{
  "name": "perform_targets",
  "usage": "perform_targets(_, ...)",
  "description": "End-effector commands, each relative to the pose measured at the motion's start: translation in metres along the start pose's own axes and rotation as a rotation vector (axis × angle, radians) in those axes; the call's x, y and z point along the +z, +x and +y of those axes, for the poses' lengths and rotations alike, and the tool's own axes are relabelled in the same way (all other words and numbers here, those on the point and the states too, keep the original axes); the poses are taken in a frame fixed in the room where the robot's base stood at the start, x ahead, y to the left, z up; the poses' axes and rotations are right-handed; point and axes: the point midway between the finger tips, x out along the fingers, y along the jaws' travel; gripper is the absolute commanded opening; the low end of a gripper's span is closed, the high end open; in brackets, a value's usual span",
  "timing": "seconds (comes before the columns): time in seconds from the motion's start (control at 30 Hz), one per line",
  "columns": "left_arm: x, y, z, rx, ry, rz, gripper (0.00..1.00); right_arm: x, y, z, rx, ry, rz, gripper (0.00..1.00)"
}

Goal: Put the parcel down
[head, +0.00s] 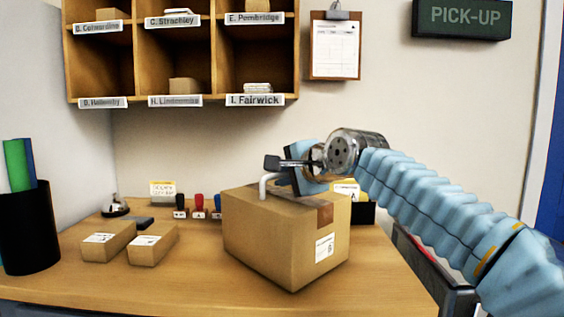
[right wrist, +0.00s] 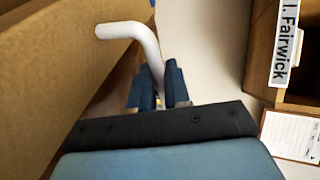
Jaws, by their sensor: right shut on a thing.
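The parcel (head: 270,235) is a large brown cardboard box with a white label on its right face and tape over its edge. A white bent handle (head: 265,184) rises from its top. My right gripper (head: 283,166) is above the parcel's top, shut on this handle. In the right wrist view the white handle (right wrist: 132,32) runs down between the blue fingers (right wrist: 160,90), with the parcel's brown side (right wrist: 45,85) at the left. The parcel looks upright over the wooden counter (head: 180,278); I cannot tell whether its bottom touches. My left gripper is not in view.
Two small cartons (head: 108,243) (head: 152,245) lie left of the parcel. Behind them are several stamps (head: 199,205) and a bell (head: 116,207). Pigeonholes (head: 182,50) hang on the wall. The counter's front left is bare.

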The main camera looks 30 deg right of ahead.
Motion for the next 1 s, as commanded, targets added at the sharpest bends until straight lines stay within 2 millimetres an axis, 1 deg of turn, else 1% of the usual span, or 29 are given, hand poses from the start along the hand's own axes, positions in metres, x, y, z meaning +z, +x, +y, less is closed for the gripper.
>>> perform_targets(0.2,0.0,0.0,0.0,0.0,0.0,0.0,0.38,0.0,-0.001,-0.001,-0.008,-0.001,0.001,0.0)
perform_targets(0.23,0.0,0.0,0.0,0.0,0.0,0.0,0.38,0.0,0.001,0.002,0.0,0.0,0.001,0.2)
perform_targets(0.37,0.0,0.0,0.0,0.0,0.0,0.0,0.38,0.0,0.001,0.001,0.0,0.0,0.001,0.4)
perform_targets(0.4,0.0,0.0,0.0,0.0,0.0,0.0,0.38,0.0,0.001,0.001,0.0,0.0,0.001,0.43)
perform_targets(0.63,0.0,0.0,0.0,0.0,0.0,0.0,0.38,0.0,0.0,0.001,0.0,0.0,0.001,0.43)
perform_targets(0.73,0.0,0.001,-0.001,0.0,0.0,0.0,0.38,0.0,-0.005,0.001,-0.002,-0.001,0.002,0.43)
perform_targets(0.87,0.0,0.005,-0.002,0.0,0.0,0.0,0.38,0.0,-0.025,0.002,-0.004,0.0,0.003,0.43)
perform_targets(1.0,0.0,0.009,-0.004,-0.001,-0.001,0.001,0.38,0.0,-0.058,0.001,-0.006,-0.001,0.003,0.43)
